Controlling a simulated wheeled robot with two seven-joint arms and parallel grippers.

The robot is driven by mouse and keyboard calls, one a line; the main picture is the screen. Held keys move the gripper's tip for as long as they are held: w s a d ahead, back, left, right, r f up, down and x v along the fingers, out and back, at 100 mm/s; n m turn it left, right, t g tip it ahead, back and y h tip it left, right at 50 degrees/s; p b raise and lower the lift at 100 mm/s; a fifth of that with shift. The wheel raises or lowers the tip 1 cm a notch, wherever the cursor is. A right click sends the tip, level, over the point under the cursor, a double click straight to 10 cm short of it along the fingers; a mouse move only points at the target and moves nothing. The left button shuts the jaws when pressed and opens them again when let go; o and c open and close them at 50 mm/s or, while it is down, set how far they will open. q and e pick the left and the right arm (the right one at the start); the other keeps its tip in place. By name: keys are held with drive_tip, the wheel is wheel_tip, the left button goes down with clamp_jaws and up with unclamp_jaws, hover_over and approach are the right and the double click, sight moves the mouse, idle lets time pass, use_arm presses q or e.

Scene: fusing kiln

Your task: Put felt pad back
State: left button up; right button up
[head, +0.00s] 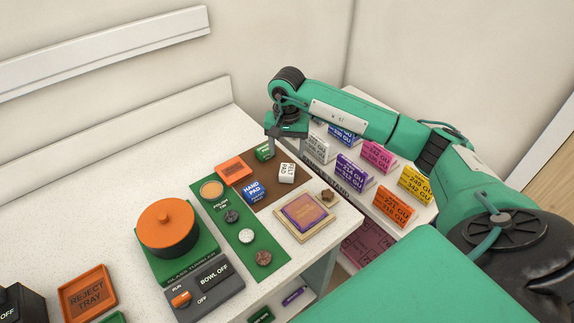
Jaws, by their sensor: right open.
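The white block labelled as the felt pad (286,173) lies on the brown mat (268,198) near the right end of the white counter. My right gripper (273,146) points down above the far part of that mat, beyond the felt pad and apart from it. It is open, and I see nothing held in it; its fingers are small and partly hidden by the wrist. A small green block (264,152) is close beside the fingers; I cannot tell whether they touch. My left gripper is out of view.
On the mat are a blue hand pad (254,191) and an orange block (234,169). A wooden tray (306,228) with a purple-edged piece is in front. A green strip (240,236) holds small discs. Several labelled blocks fill the stand (362,187). An orange-lidded bowl (167,228) stands left.

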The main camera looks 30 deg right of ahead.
drive_tip(key=shift+r+b, duration=0.3)
drive_tip(key=shift+r, duration=1.3)
